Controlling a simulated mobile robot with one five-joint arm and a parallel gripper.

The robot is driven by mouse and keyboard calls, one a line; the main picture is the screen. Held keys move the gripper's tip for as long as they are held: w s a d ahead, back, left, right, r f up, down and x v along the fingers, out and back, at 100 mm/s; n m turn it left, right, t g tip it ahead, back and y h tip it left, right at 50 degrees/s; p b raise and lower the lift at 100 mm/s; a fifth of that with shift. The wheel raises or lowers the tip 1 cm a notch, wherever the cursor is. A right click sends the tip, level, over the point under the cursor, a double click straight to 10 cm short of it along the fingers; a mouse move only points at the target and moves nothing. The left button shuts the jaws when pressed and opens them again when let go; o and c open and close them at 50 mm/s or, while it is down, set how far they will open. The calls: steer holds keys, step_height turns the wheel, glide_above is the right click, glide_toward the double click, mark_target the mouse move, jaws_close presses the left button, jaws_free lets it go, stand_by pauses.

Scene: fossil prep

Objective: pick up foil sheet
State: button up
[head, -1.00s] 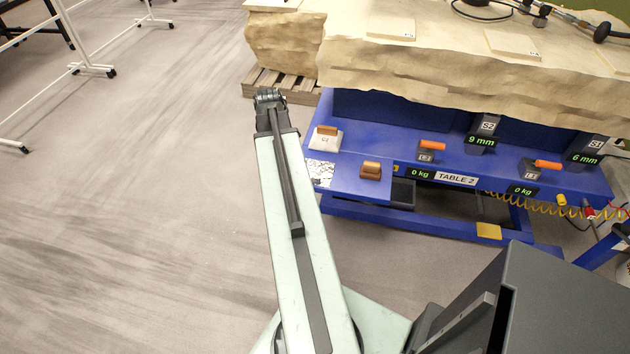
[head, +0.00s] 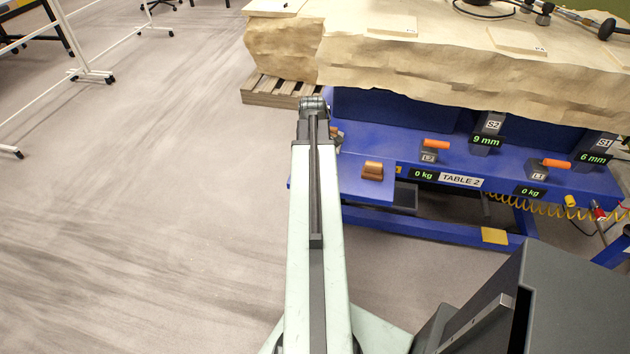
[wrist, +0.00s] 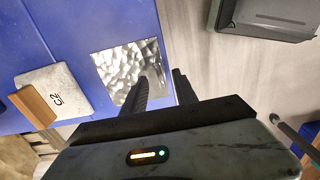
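The foil sheet (wrist: 115,62) is a crinkled silver square lying on the blue table surface (wrist: 60,30), close to its edge, in the wrist view. In the head view my arm hides it. My gripper (wrist: 160,77) is open and empty. Its left finger covers part of the foil's lower right, and its right finger shows just beyond the table edge, over the floor. I cannot tell how high the fingers are above the foil. In the head view the end of my arm (head: 312,106) is over the table's left end.
A pale block marked C2 (wrist: 62,82) with a wooden handle lies left of the foil. A brown block (head: 372,170) sits on the blue ledge (head: 350,190). Orange-handled pieces (head: 436,144) stand further right.

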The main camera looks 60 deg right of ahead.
step_height(320, 180, down, 4)
steer(key=shift+r+b, duration=0.25)
steer(key=shift+b, duration=0.85)
steer(key=shift+r, duration=0.15)
jaws_close()
